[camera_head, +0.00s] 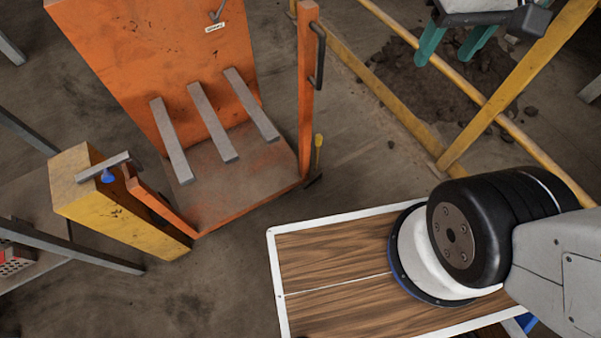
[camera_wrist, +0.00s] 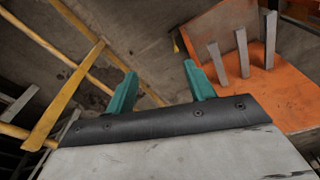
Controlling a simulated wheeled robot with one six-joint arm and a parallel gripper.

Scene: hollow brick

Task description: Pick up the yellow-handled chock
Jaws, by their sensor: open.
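The chock (camera_head: 317,158) has an upright yellow handle and a dark foot on the floor. It stands close beside the right front corner of the orange metal cart. In the wrist view a small yellow bit, likely its handle (camera_wrist: 176,43), shows beyond my fingers at the cart's left edge; its foot is hard to make out there. My gripper (camera_head: 455,48) is at the top right of the head view, well apart from the chock. Its two teal fingers also show in the wrist view (camera_wrist: 160,72). They are spread apart with nothing between them.
The orange cart (camera_head: 255,195) carries several grey bars and has an upright post (camera_head: 306,90) beside the chock. Yellow rails (camera_head: 400,108) run along the floor behind, near a dirt pile (camera_head: 440,85). A yellow block (camera_head: 125,225) stands left. Floor right of the chock is clear.

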